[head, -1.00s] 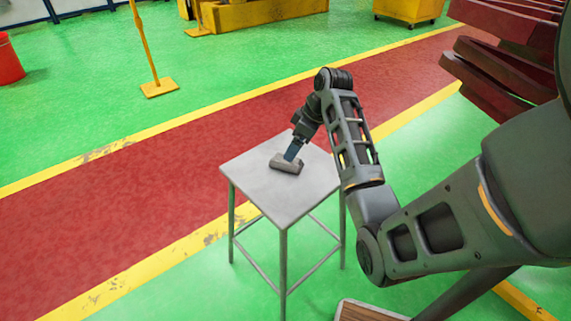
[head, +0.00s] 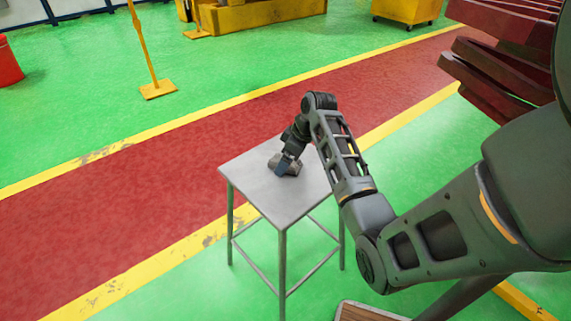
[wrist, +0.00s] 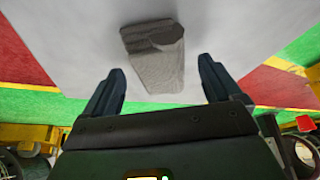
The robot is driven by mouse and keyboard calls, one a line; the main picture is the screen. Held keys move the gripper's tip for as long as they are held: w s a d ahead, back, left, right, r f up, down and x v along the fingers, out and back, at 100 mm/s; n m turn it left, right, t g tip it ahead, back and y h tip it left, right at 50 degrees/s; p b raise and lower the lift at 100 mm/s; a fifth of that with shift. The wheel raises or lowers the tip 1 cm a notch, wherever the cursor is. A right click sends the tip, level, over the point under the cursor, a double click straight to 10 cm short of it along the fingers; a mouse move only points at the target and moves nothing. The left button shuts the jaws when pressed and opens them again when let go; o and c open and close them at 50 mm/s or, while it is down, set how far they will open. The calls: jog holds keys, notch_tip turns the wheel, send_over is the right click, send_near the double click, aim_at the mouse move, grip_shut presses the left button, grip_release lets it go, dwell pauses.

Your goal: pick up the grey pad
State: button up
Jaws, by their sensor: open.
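The grey pad (wrist: 158,68) lies on the light grey top of a small metal stool (head: 268,207). In the head view the pad (head: 291,168) is partly hidden behind my gripper (head: 283,172). In the wrist view my gripper (wrist: 160,85) is open, with one dark finger on each side. The pad's near end shows between the fingertips, with gaps on both sides, and the rest extends beyond them. The pad looks slightly tilted in that view. I cannot tell how high the fingertips are above the stool top.
A yellow post (head: 150,60) stands on the green floor at the back left, near a red bin (head: 8,62). Dark red beams (head: 490,80) are at the upper right. The front of the stool top is clear.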

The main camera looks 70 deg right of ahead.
jog(key=shift+f, duration=0.2)
dwell(0.3)
jog(key=c, duration=1)
